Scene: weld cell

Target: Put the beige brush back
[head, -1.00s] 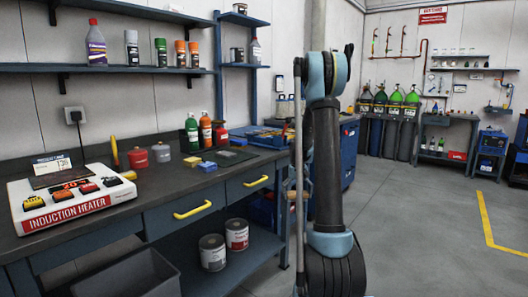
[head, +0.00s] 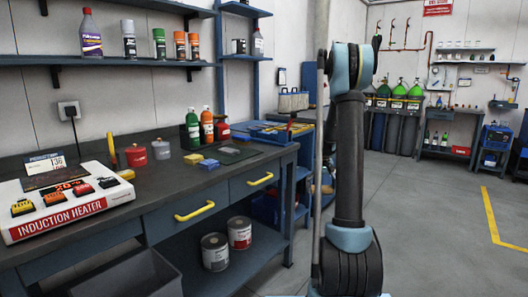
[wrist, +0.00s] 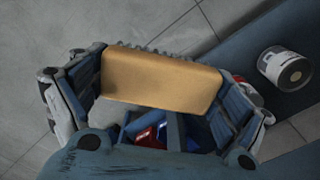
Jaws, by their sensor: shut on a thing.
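The beige brush (wrist: 160,82) lies across the middle of the wrist view as a tan block, with a row of grey bristles along its upper edge. My gripper (wrist: 158,92) is shut on it, with one blue-grey finger at each end of the block. The brush is held clear of the floor. In the head view my arm stands upright right of the bench, and I cannot make out the gripper or the brush there.
A dark workbench (head: 160,192) with an induction heater (head: 65,203) fills the left side. Paint cans (head: 215,252) stand on its lower shelf. A blue tray (head: 270,132) is at its far end. Gas cylinders (head: 400,105) stand at the back. Grey floor (head: 435,235) is open on the right.

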